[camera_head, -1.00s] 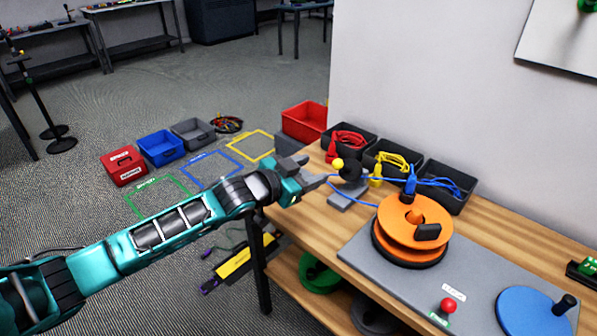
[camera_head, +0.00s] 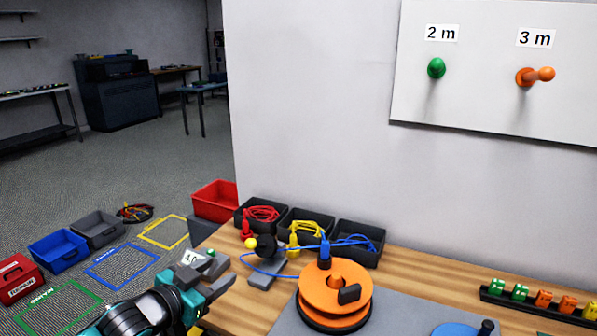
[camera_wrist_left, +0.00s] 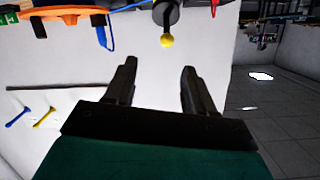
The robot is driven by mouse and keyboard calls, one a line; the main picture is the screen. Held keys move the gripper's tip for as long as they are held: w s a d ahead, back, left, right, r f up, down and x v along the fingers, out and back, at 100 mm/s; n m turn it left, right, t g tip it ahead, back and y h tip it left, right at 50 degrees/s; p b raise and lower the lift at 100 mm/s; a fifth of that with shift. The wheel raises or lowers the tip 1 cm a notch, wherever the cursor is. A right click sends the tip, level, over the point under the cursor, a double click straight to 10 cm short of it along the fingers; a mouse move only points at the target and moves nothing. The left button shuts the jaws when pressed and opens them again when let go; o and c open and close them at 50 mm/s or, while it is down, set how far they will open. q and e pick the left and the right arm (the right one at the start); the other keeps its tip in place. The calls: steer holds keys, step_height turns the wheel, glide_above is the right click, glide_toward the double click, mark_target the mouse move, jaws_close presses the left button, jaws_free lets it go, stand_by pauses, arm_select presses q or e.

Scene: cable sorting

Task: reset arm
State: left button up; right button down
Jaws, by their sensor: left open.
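My left gripper (camera_head: 218,276), on its teal arm, is at the bottom left of the head view, over the left end of the wooden bench (camera_head: 252,301). Its two dark fingers are apart, with nothing seen between them; the left wrist view also shows them open (camera_wrist_left: 158,68). A dark clamp with a yellow knob (camera_head: 251,243) stands just beyond the fingertips, apart from them. A blue cable (camera_head: 262,272) runs from near the clamp to the orange reel (camera_head: 334,292). My right gripper does not show.
Black bins with red (camera_head: 261,214), yellow (camera_head: 309,226) and blue (camera_head: 352,241) cables line the wall. A board with a green peg (camera_head: 436,68) and an orange peg (camera_head: 537,76) hangs above. Floor bins, including a red one (camera_head: 216,202), stand left of the bench.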

arm_select(q)
steer(key=s+d+f+n+g+y, duration=0.1)
steer(key=s+f+n, duration=0.1)
steer(key=s+f, duration=0.7)
steer(key=s+d+f+n+g+y, duration=0.2)
steer(key=s+f, duration=0.7)
steer(key=s, duration=0.4)
steer(key=shift+s+d+f+n+y, duration=0.2)
steer(key=shift+s+d+n+y, duration=0.1)
steer(key=shift+s, duration=0.1)
